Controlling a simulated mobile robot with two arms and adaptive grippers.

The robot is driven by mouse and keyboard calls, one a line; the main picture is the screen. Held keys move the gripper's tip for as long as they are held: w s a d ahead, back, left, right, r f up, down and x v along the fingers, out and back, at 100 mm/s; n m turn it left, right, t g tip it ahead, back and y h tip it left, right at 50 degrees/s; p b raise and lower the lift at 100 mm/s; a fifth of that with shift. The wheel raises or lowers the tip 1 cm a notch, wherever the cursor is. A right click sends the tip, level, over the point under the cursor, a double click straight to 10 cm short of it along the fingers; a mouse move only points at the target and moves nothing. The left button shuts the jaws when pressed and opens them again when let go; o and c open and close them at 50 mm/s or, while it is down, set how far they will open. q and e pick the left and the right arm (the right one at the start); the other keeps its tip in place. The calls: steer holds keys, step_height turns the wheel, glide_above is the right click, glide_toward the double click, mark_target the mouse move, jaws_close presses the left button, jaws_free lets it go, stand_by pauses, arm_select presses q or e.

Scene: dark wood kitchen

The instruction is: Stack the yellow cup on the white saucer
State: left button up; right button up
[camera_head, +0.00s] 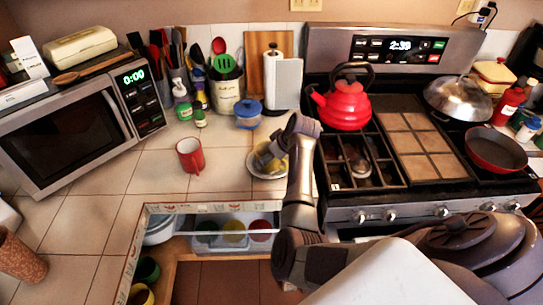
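The white saucer (254,170) lies on the tiled counter, left of the stove. A yellow cup (280,167) shows only in part at the saucer, mostly behind my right gripper (268,158). The gripper reaches over the saucer from the right and is at the cup. The fingers are small and partly hidden, so I cannot tell whether they are closed on the cup or whether the cup touches the saucer. My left gripper is not in view.
A red mug (190,156) stands left of the saucer. A blue-lidded container (248,113) is behind it. An open drawer (210,209) with coloured cups is below the counter edge. A red kettle (343,105) sits on the stove. Counter left of the mug is clear.

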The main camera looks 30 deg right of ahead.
steer(key=shift+r, duration=0.25)
steer(key=b+v, duration=0.1)
steer(key=v, duration=1.1)
steer(key=shift+r, duration=0.1)
